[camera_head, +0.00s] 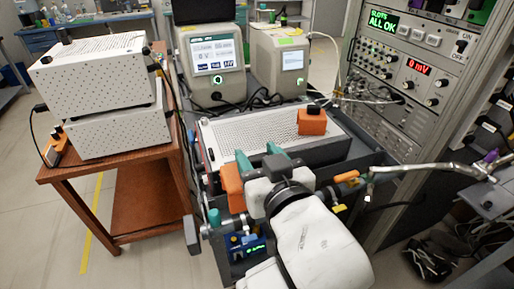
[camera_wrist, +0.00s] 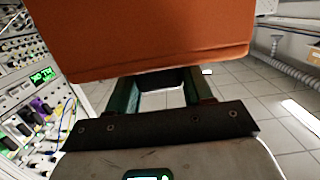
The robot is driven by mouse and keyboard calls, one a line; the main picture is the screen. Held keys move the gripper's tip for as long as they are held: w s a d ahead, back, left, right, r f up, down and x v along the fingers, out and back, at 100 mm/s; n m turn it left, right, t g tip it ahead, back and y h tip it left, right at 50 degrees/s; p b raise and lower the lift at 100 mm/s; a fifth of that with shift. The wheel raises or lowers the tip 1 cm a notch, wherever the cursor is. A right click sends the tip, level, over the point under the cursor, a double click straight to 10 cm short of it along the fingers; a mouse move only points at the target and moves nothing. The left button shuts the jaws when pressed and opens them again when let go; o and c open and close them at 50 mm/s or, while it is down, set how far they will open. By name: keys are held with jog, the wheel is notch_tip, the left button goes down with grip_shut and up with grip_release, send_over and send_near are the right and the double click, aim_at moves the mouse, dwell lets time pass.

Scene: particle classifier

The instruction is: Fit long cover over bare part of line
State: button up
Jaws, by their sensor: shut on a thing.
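The long cover is an orange block (camera_wrist: 155,40) that fills the top of the wrist view. A dark grip on it shows between my green fingers. My gripper (camera_wrist: 165,92) is shut on this grip. In the head view the cover's left part (camera_head: 231,187) shows beside my gripper (camera_head: 260,157), whose hand hides its middle. The line runs low across the bench front; a bare metal pipe (camera_head: 430,168) shows at the right, with an orange piece (camera_head: 347,177) by its near end. My arm hides the line's middle, so I cannot tell whether the cover touches it.
A white perforated panel (camera_head: 235,135) lies behind my gripper, with a smaller orange block (camera_head: 312,121) with a black knob on it. Two screened instruments (camera_head: 213,65) stand at the back. A rack (camera_head: 410,75) is at the right, a wooden table (camera_head: 105,175) at the left.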

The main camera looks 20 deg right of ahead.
jog(key=shift+s+d+f, duration=0.1)
jog(key=shift+s+f, duration=0.1)
jog(key=shift+f, duration=0.25)
jog(key=s+d+f, duration=0.1)
jog(key=d+f, duration=0.1)
jog(key=f, duration=1)
jog(key=s+d+f, duration=0.2)
jog(key=f, duration=1)
jog(key=s+d+f, duration=0.1)
jog(key=d+f, duration=0.1)
jog(key=f, duration=1)
jog(key=shift+s+d+f, duration=0.15)
jog(key=shift+s+d, duration=0.1)
jog(key=shift+s, duration=0.1)
jog(key=shift+d, duration=0.1)
